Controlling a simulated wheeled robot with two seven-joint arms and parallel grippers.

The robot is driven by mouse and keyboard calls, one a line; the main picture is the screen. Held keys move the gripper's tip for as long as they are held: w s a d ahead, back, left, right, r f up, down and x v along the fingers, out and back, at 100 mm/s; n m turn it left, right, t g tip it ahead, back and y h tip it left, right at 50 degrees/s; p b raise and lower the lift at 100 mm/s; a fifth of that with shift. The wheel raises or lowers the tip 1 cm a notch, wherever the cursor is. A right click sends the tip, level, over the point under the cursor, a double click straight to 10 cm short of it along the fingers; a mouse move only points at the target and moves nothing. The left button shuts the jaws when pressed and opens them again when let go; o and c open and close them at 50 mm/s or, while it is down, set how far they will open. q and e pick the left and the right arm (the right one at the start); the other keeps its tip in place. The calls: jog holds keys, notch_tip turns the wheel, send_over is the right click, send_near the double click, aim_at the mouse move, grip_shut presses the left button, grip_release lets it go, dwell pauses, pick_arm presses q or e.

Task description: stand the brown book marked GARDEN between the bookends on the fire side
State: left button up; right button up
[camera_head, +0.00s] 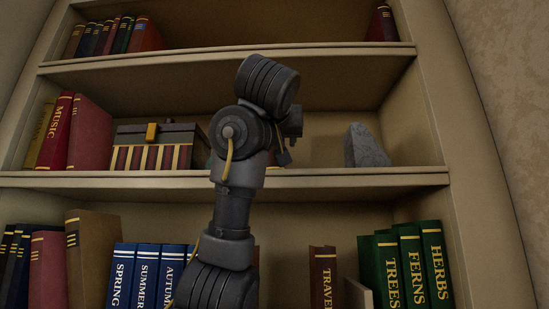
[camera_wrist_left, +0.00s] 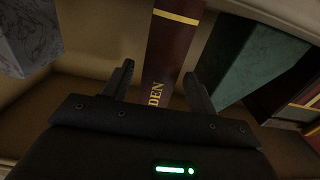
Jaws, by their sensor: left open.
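The brown book marked GARDEN (camera_wrist_left: 172,55) shows in the left wrist view, its spine facing me with the letters DEN readable. It stands between a grey marbled bookend (camera_wrist_left: 28,45) on the left and a dark green slab (camera_wrist_left: 250,65) on the right, with gaps on both sides. My left gripper (camera_wrist_left: 160,92) is open, one finger on each side of the spine; I cannot tell whether they touch it. In the head view my arm hides most of the book, and the grey bookend (camera_head: 366,147) stands on the middle shelf. My right gripper is out of view.
Below are blue season books (camera_head: 145,272), a TRAVEL book (camera_head: 323,280) and green books (camera_head: 410,265). Free shelf lies right of the grey bookend.

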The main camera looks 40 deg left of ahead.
pick_arm(q)
jog(key=b+v, duration=0.4)
jog(key=v, duration=0.3)
jog(key=shift+d+b, duration=0.2)
jog(key=shift+b, duration=0.2)
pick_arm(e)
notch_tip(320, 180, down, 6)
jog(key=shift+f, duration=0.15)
pick_arm(q)
jog(key=shift+s+a, duration=0.15)
